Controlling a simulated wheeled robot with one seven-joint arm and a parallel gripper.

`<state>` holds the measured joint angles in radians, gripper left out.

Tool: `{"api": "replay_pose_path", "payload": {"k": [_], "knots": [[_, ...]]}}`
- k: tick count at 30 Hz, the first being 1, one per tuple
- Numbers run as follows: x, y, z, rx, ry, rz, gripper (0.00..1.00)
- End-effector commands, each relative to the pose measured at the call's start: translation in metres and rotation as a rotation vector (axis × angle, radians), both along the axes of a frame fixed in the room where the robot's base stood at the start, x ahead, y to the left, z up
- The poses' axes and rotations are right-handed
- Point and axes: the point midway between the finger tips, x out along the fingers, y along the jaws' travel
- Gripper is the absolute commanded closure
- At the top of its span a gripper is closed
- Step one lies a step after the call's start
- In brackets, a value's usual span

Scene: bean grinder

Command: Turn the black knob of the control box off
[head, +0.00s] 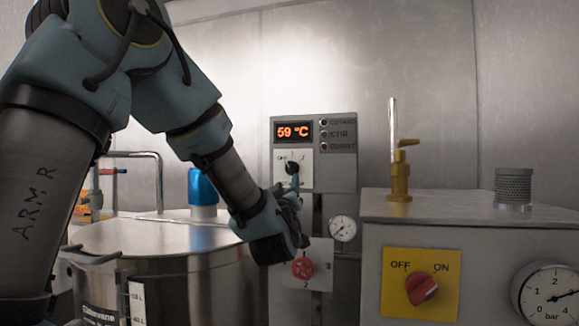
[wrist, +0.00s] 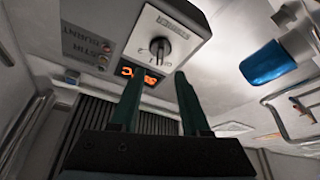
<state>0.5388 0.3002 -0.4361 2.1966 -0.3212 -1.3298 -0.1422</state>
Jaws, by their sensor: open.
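The grey control box (head: 341,150) hangs on a post by the back wall, its display reading 59 °C. Its black knob (head: 292,168) sits on a white plate below the display. The knob also shows in the wrist view (wrist: 158,47), where the box looks upside down. My gripper (head: 294,186) is just below the knob, fingers pointing up toward the box. In the wrist view my gripper (wrist: 160,76) has its two green fingers apart, with nothing between them. The knob appears beyond the fingertips, roughly between their lines; the exact gap is hard to tell.
A large steel pot (head: 170,245) stands left. A grey machine (head: 480,225) stands right, with a red OFF/ON switch (head: 421,288) and a brass valve (head: 400,185).

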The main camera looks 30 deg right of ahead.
Motion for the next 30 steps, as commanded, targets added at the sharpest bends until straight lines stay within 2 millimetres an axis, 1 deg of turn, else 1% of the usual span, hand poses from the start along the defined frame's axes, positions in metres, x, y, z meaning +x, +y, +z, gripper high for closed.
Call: {"api": "replay_pose_path", "payload": {"k": [1,6,9,13,18,26,30], "knots": [[0.009,-0.004,0.006,-0.001,0.002,0.003,0.54],[0.035,-0.021,0.018,-0.001,0.002,0.003,0.54],[0.048,-0.029,0.023,-0.001,0.002,0.003,0.54],[0.06,-0.038,0.028,-0.001,0.002,0.001,0.54],[0.067,-0.042,0.03,0.0,0.001,0.001,0.54],[0.068,-0.043,0.03,0.0,0.001,0.001,0.54],[0.068,-0.043,0.03,0.0,0.001,0.001,0.68]]}}
